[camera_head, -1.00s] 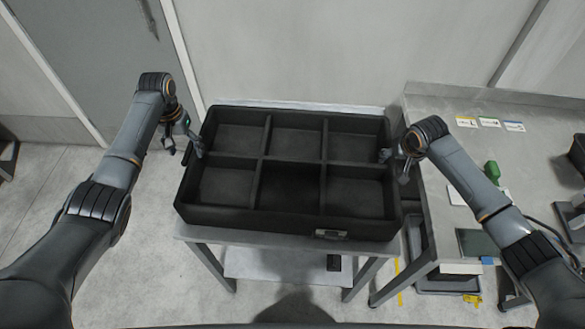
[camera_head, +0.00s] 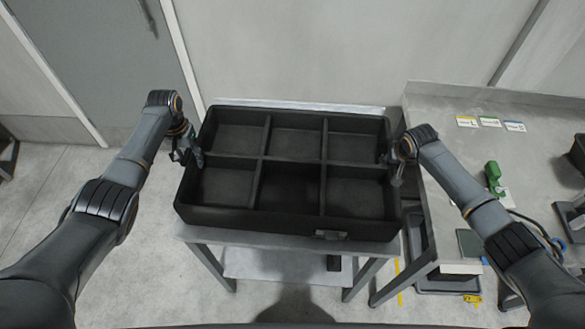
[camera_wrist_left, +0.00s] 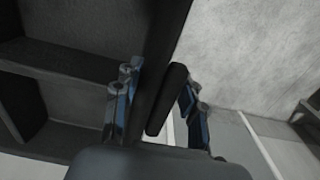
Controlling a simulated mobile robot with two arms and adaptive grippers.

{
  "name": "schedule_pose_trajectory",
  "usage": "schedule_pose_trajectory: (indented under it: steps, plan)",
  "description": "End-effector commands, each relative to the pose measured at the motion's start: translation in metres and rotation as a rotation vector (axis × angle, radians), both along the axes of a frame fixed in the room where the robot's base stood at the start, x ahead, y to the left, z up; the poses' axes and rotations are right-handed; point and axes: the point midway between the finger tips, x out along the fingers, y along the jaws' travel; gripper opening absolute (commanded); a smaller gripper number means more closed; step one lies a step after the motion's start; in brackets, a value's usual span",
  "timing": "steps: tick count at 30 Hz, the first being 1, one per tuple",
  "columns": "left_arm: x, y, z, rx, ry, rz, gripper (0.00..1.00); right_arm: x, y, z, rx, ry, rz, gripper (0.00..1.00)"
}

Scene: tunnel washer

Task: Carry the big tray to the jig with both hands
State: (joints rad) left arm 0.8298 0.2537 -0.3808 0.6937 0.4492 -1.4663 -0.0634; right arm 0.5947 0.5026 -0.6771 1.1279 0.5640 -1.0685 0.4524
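The big tray (camera_head: 290,221) is black, with several compartments, all empty, in the head view. It rests level on a small grey stand (camera_head: 205,234). My left gripper (camera_head: 188,157) is at the tray's left side wall. In the left wrist view, the fingers of my left gripper (camera_wrist_left: 157,105) straddle that dark wall (camera_wrist_left: 165,35), one on each side, and look closed on it. My right gripper (camera_head: 392,169) is at the right side wall, its fingers close together around the rim; its contact is small in view. I cannot make out the jig for certain.
A grey workbench (camera_head: 440,140) stands close on the right, with label cards (camera_head: 490,122), a green tool (camera_head: 494,178) and dark equipment at the edge. A wall is right behind the tray. Open floor (camera_head: 40,190) lies to the left. A grey bin (camera_head: 445,284) sits under the bench.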

Motion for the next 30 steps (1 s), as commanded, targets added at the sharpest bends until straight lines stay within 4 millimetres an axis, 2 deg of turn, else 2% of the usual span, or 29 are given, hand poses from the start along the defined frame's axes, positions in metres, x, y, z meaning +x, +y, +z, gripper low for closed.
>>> schedule_pose_trajectory:
  steps: [1, 3, 4, 30]
  plan:
    - [-0.0001, 0.0002, 0.0, 0.0, 0.0, 0.0, 0.17, -0.0001, -0.0006, -0.0001, -0.002, 0.0, 0.0, 0.17]
    - [-0.0001, 0.0002, 0.0, 0.0, 0.0, 0.0, 0.03, -0.0002, -0.0008, 0.0, -0.002, 0.0, 0.0, 0.03]
    - [-0.0001, 0.0003, 0.0, 0.001, 0.0, 0.0, 0.0, -0.0001, -0.0008, -0.0001, -0.002, 0.0, 0.0, 0.0]
    - [0.0004, 0.0024, 0.003, 0.005, -0.001, 0.001, 0.0, 0.0002, -0.0061, 0.0027, -0.013, 0.0, -0.003, 0.0]
